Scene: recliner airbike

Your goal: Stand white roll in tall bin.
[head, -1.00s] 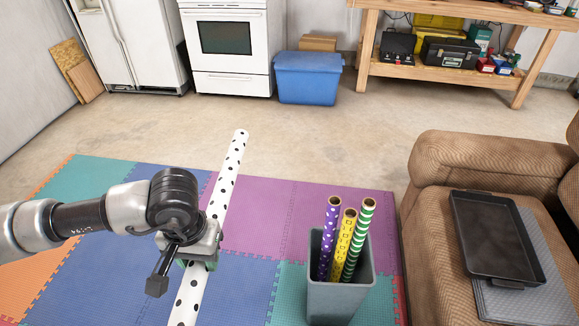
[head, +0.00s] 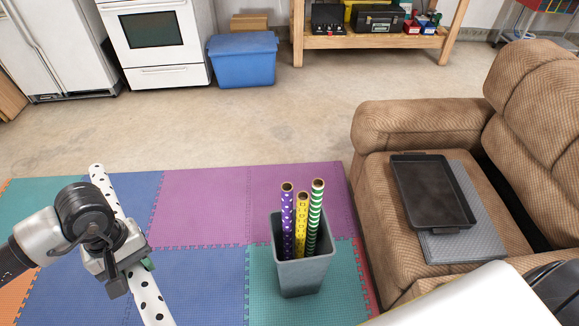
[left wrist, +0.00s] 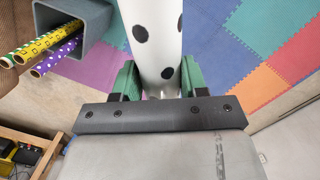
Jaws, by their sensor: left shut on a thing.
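The white roll with black dots (head: 149,297) is tilted in the head view, at the left over the foam mat. My left gripper (head: 133,268) is shut on it near its middle, and the wrist hides part of the roll. In the left wrist view the roll (left wrist: 157,40) lies between the green fingers of my left gripper (left wrist: 160,82). The tall grey bin (head: 304,276) stands on the mat to the right of the gripper. It holds a purple roll (head: 287,225), a yellow roll (head: 302,225) and a green striped roll (head: 315,215). My right gripper is not seen.
A brown recliner (head: 400,130) stands right of the bin, with a black tray (head: 432,190) on its seat. A blue tote (head: 243,62), a white stove (head: 158,40) and a workbench (head: 375,42) line the back. Mat and floor between are clear.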

